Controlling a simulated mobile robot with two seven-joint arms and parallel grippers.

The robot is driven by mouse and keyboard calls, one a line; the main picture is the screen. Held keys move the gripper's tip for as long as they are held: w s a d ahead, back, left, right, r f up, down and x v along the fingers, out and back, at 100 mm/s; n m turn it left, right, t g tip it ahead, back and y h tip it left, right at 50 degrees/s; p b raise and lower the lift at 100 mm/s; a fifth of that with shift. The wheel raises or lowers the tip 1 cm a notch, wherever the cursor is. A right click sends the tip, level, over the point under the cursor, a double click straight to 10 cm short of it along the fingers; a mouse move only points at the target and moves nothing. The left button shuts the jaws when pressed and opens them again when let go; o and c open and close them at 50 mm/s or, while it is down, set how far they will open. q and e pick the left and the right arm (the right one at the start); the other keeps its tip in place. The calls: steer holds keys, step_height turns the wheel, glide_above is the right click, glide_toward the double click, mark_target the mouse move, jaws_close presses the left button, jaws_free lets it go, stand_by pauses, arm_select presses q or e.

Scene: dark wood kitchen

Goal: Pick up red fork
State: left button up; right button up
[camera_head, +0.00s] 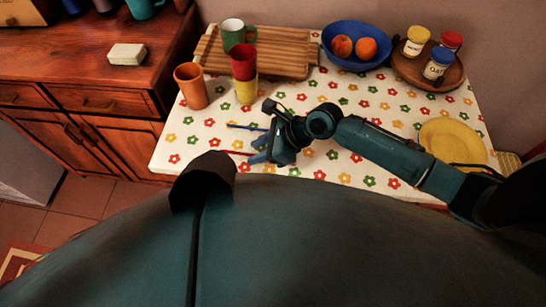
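A thin red utensil (236,152), which looks like the red fork, lies on the flowered tablecloth near the table's front left. Only part of it shows; its right end runs to my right gripper's fingers or behind them. My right gripper (259,151) is low over the cloth at that end. Its fingers are small and dark, so I cannot tell whether they are apart or closed on the fork. A thin blue utensil (246,127) lies just behind, also partly covered by the gripper. My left gripper is not in view.
Orange (190,86), red (243,62) and yellow (246,92) cups stand behind the utensils, by a wooden board (285,62). A blue fruit bowl (340,62), a wooden jar tray (452,76) and a yellow plate (453,140) are farther right. The front left cloth is clear.

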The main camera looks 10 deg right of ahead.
steer(key=shift+w+a+f, duration=0.1)
steer(key=shift+a+f, duration=0.3)
jaws_close()
